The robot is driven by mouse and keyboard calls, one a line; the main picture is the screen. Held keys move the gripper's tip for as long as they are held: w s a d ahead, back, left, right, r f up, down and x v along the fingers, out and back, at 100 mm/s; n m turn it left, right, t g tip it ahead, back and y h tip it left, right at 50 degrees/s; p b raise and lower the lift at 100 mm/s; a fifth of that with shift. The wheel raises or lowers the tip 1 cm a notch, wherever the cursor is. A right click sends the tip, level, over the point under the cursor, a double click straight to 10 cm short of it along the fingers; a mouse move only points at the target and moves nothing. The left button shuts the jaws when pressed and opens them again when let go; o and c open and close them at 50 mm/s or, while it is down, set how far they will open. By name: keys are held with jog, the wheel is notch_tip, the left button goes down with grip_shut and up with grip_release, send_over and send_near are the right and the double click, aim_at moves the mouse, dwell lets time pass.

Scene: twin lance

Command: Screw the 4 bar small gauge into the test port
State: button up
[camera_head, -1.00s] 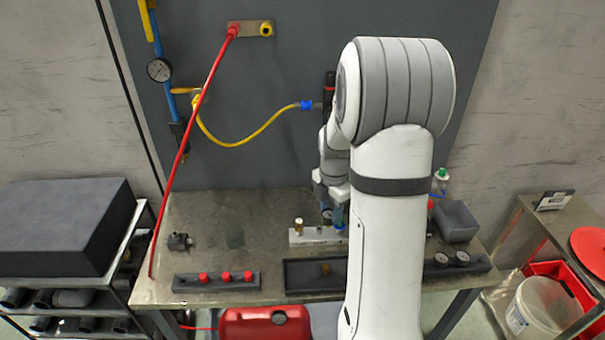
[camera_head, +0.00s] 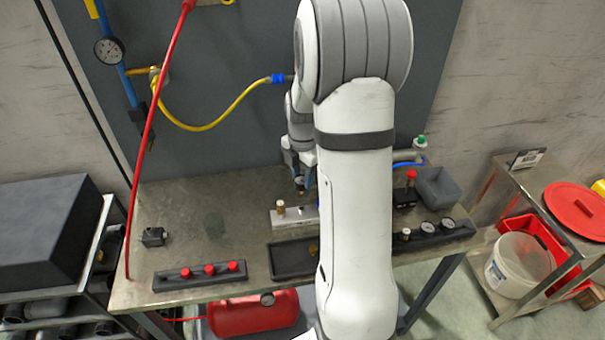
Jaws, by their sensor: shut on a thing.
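My gripper (camera_head: 301,172) points down over the back middle of the bench, just above a pale metal block. It is shut on a small dark piece with a brass-coloured part (camera_head: 299,186), which looks like a small gauge; its dial and marking cannot be read. The pale block (camera_head: 285,219) has a brass fitting (camera_head: 281,207) upright on its left end. My arm hides the block's right end, and I cannot tell which opening is the test port. Two round gauges (camera_head: 428,227) (camera_head: 448,224) sit in a dark rack at the right.
A dark tray (camera_head: 284,272) lies in front of the block. A rack with red-capped pieces (camera_head: 199,276) is at front left. A grey bin (camera_head: 437,188) stands at back right. A red hose (camera_head: 151,135) and yellow hose (camera_head: 212,122) hang at left. The bench's left-back area is clear.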

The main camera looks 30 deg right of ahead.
aim_at(303, 181)
jog(key=shift+f+b, duration=1.75)
jog(key=shift+f, duration=0.8)
jog(key=shift+f+b, duration=1.25)
jog(key=shift+f, duration=0.05)
jog(key=o, duration=1.1)
jog(key=shift+r, duration=0.1)
jog(key=shift+c, duration=0.2)
jog(key=shift+r, duration=0.1)
notch_tip(303, 181, up, 8)
jog(key=shift+f+b, duration=0.2)
jog(key=shift+b, duration=0.2)
jog(key=shift+c, duration=0.5)
